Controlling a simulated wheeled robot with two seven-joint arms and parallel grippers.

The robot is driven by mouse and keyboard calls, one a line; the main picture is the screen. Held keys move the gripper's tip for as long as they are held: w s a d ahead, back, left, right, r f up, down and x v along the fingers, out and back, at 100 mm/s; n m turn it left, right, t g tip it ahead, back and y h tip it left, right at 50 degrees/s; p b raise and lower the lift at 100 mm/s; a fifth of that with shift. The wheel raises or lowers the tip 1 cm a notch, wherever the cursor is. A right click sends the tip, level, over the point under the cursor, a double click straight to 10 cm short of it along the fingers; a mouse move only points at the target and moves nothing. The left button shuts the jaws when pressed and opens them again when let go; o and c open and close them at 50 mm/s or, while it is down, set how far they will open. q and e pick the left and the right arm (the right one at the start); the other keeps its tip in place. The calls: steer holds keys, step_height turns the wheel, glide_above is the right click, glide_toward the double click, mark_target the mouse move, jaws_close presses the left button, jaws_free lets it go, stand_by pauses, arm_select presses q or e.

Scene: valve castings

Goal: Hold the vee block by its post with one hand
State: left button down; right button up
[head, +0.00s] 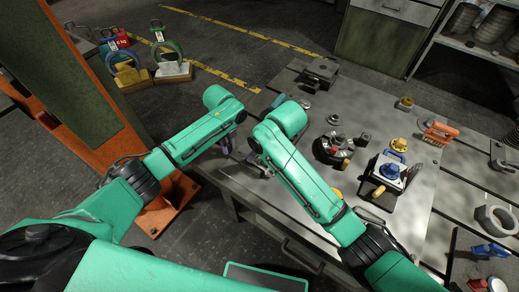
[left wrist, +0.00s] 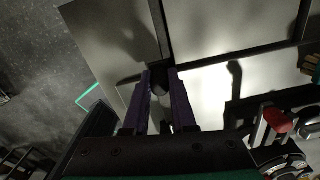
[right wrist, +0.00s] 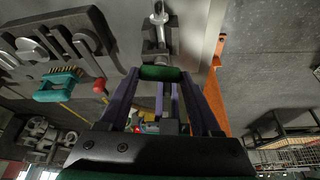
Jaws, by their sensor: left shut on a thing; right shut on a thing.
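My left gripper (left wrist: 162,78) has its purple fingers closed on a small dark piece (left wrist: 160,80) over the grey bench top. I cannot tell whether that piece is the vee block's post. My right gripper (right wrist: 162,76) is shut on a green cylindrical piece (right wrist: 162,73), which lies across its fingertips. A dark grey block (right wrist: 155,48) shows just beyond that piece, with a silver part above it. Whether the block and the green piece are joined is unclear. In the head view my left gripper (head: 232,143) hangs near the bench's left edge, and my right forearm hides much around the other gripper.
The bench (head: 400,105) carries a dark plate fixture (head: 321,70), a round clamp assembly (head: 334,148), a blue-and-yellow valve (head: 390,172) and an orange brush (head: 440,133). An orange column (head: 105,105) stands left of the bench. The bench's far middle is fairly clear.

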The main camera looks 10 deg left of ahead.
steer(key=shift+m+t+h, duration=0.4)
steer(key=shift+m+t, duration=0.1)
steer(key=shift+m, duration=1.2)
steer(key=o, duration=1.4)
steer(key=v, duration=1.2)
steer(key=shift+a+r, duration=0.1)
steer(key=shift+a, duration=0.1)
